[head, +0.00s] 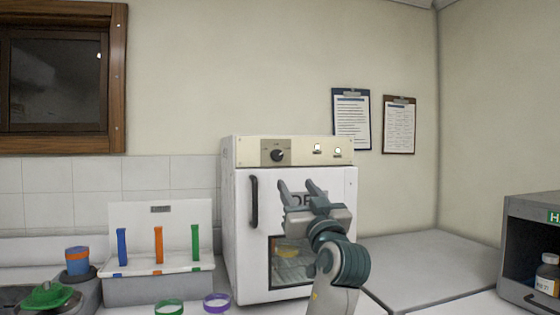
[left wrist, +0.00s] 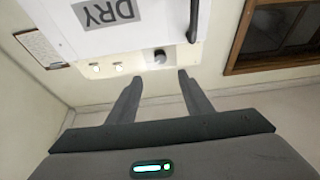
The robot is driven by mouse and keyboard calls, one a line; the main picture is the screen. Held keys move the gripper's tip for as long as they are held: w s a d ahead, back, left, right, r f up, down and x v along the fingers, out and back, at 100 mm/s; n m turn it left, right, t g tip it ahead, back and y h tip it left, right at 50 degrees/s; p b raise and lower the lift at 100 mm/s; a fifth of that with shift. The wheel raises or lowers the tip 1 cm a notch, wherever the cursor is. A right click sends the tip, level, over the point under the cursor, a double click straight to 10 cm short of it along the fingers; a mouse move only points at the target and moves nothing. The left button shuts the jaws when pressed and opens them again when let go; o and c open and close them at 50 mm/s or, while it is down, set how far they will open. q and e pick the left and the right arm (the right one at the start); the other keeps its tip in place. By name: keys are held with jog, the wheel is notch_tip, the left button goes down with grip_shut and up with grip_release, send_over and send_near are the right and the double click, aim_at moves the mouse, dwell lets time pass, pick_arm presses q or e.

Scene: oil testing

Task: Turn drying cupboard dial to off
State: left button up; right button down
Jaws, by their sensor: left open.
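The drying cupboard (head: 245,225) is a white box on the counter with a cream top panel. Its dark round dial (head: 278,155) sits on a grey plate at the left of that panel; the dial also shows in the left wrist view (left wrist: 160,56), upside down, between and beyond my fingertips. My left gripper (head: 302,184) is open and empty in front of the cupboard door, below and slightly right of the dial in the head view. Its two fingers also show in the left wrist view (left wrist: 160,75). It appears apart from the dial. My right gripper is out of view.
Two lit switches (head: 318,148) sit right of the dial. A black door handle (head: 254,202) is on the door's left side. A rack (head: 155,290) with coloured strips stands left. A grey cabinet (head: 530,207) stands right, with clear counter (head: 420,262) between.

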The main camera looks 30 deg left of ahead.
aim_at(278, 158)
pick_arm(q)
jog(key=p+x, duration=0.3)
jog(key=x, duration=1.1)
jog(key=shift+s+r, duration=0.1)
jog(key=shift+x, duration=0.9)
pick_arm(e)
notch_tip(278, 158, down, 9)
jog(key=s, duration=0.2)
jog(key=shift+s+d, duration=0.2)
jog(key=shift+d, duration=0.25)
pick_arm(q)
jog(key=shift+c, duration=0.4)
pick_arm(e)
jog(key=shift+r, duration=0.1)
pick_arm(q)
jog(key=c, duration=1)
